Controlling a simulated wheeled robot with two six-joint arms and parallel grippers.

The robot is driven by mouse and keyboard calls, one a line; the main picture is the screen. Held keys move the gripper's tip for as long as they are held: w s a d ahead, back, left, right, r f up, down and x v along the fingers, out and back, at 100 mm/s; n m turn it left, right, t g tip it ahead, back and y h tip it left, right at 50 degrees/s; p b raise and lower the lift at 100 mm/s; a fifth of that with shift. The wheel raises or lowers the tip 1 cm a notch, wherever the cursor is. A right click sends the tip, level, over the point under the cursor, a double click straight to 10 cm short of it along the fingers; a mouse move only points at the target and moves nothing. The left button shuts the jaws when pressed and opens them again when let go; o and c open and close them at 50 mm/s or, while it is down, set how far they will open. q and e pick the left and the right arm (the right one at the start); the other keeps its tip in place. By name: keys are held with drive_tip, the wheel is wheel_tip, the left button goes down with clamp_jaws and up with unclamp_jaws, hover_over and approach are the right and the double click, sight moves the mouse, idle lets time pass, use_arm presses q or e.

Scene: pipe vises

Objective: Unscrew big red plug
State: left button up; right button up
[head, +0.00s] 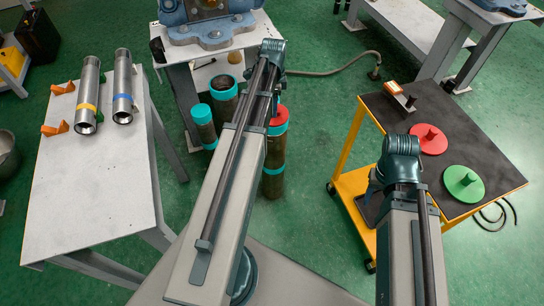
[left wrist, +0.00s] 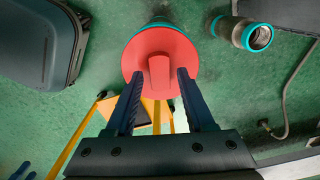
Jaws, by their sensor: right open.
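A red plug (left wrist: 138,62) with a raised grip tab (left wrist: 160,77) caps an upright pipe, filling the top middle of the left wrist view. In the head view the plug (head: 280,119) is partly hidden behind my left arm. My left gripper (left wrist: 159,76) is open, with one finger on each side of the tab and gaps visible beside it. My right gripper (head: 372,190) is open and hangs beside the yellow cart. A flat red disc plug (head: 438,144) and a green one (head: 463,188) lie on the cart.
Other upright pipes with teal ends (head: 203,116) stand close to the plugged pipe. A white table (head: 90,180) at left bears two metal pipes (head: 124,85). A vise bench (head: 170,45) stands behind. The cart's dark top (head: 480,135) is at right. A hose (head: 340,68) crosses the floor.

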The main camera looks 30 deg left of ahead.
use_arm(q)
clamp_jaws()
drive_tip(key=n, duration=1.4)
